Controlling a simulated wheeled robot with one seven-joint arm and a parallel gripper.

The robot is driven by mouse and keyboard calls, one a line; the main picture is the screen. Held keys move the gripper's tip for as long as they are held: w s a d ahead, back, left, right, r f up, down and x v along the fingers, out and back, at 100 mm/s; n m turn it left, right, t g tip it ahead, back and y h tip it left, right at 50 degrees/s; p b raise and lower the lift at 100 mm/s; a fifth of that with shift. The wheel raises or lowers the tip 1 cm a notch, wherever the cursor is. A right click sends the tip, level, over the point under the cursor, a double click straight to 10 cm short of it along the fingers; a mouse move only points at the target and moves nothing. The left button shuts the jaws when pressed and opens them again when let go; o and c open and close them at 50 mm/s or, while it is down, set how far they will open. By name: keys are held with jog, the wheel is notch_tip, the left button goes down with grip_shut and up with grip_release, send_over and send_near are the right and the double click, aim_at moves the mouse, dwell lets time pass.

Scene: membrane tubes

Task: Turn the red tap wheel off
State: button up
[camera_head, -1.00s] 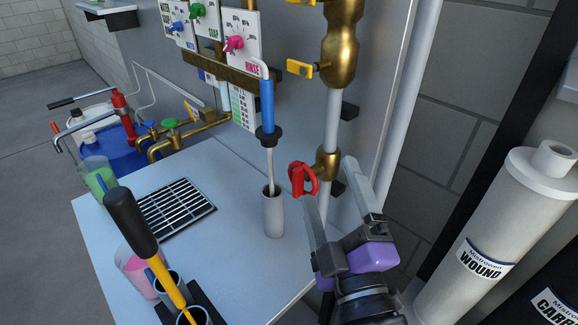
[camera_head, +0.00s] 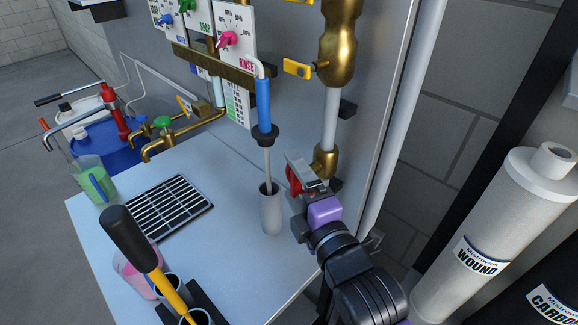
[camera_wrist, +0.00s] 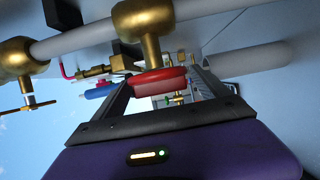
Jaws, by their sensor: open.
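The red tap wheel (camera_head: 293,180) sits on a brass valve (camera_head: 326,162) on the upright pipe at the right of the counter. In the head view my gripper (camera_head: 303,172) partly hides it. In the wrist view the red wheel (camera_wrist: 158,82) and its brass stem (camera_wrist: 147,22) lie just ahead of my gripper (camera_wrist: 172,78). The wheel appears between the two spread fingers, nearer the left one. The fingers are open. I cannot tell whether either touches the wheel.
A grey upright cup (camera_head: 271,212) with a blue-handled wand (camera_head: 264,100) stands left of my gripper. A black drain grate (camera_head: 168,208) lies on the counter (camera_head: 225,245). A yellow lever (camera_head: 297,68) projects from the pipe above. A white cylinder (camera_head: 480,230) stands at right.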

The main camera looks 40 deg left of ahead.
jog(key=shift+p+x, duration=0.3)
jog(key=shift+x, duration=1.1)
jog(key=c, duration=1.2)
jog(key=y+b, duration=0.1)
jog(key=b, duration=0.2)
jog(key=shift+f+b, duration=0.3)
jog(key=shift+b, duration=0.1)
jog(key=b, duration=0.3)
jog(key=shift+m+t+y, duration=0.3)
jog(key=shift+m+t, duration=0.1)
jog(key=r+m+t+y+b, duration=0.1)
jog(key=b, duration=0.4)
jog(key=shift+t+y, duration=0.4)
jog(key=shift+d+r+m+t+y+b, duration=0.15)
jog(key=shift+r+m+t+y+b, duration=0.35)
jog(key=shift+b, duration=0.65)
jog(key=shift+f, duration=0.1)
